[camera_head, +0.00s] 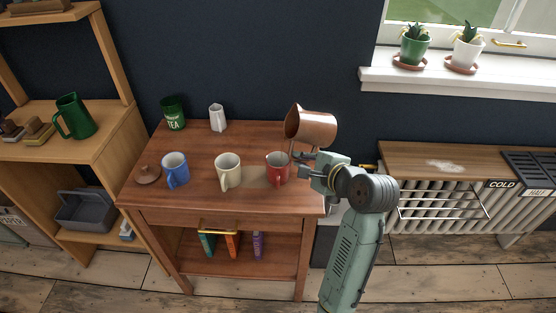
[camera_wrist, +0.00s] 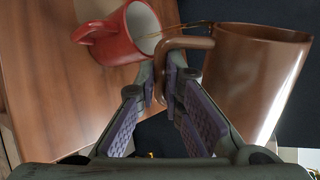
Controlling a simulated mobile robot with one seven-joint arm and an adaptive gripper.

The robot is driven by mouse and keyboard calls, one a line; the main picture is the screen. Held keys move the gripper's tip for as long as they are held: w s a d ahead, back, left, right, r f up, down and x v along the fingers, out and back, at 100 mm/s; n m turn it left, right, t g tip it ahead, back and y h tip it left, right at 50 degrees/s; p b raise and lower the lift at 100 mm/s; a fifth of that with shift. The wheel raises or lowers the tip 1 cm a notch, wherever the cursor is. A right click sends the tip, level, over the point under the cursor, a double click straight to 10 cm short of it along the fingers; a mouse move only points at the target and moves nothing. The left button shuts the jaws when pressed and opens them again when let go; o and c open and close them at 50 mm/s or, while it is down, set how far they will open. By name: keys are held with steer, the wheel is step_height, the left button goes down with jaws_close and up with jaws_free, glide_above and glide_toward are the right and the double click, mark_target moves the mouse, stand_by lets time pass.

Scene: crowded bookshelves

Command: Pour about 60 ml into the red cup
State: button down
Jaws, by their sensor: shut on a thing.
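A copper-brown pitcher (camera_head: 312,126) is held tilted, its mouth facing left, above and slightly right of the red cup (camera_head: 277,172). My gripper (camera_head: 308,160) is shut on the pitcher's handle; in the wrist view the fingers (camera_wrist: 160,84) close around the handle beside the pitcher's body (camera_wrist: 250,75). The red cup stands upright on the wooden table (camera_head: 200,190); it also shows in the wrist view (camera_wrist: 112,44). There a thin brown stream runs from the pitcher's rim towards the cup's mouth. The liquid level in the cup cannot be made out.
A cream mug (camera_head: 228,172) and a blue mug (camera_head: 175,170) stand left of the red cup. A brown lid (camera_head: 147,174) lies at the table's left. A green tea tin (camera_head: 173,113) and a white vase (camera_head: 217,118) stand at the back. A radiator (camera_head: 430,208) is to the right.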

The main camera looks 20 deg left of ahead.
steer(key=shift+s+a+f+b, duration=0.1)
steer(key=shift+s+a+b, duration=0.1)
steer(key=shift+b, duration=0.15)
stand_by(0.3)
steer(key=shift+w+d+f+n+t+b, duration=0.3)
steer(key=shift+d+t+b, duration=0.15)
steer(key=shift+b, duration=0.55)
steer(key=shift+r, duration=0.1)
steer(key=shift+s+a+r+m+g+y+p, duration=0.25)
steer(key=shift+m+y+p, duration=0.4)
steer(key=shift+p, duration=0.75)
steer(key=shift+s+a+r+m+g+y+p, duration=0.2)
steer(key=shift+a+r+m+g+y+p, duration=0.15)
steer(key=shift+m+p, duration=0.75)
steer(key=shift+s+a+r+m+g+y+p, duration=0.25)
steer(key=shift+m+y+p, duration=0.25)
steer(key=shift+p, duration=1.15)
steer(key=shift+w+f, duration=0.1)
steer(key=shift+f, duration=0.05)
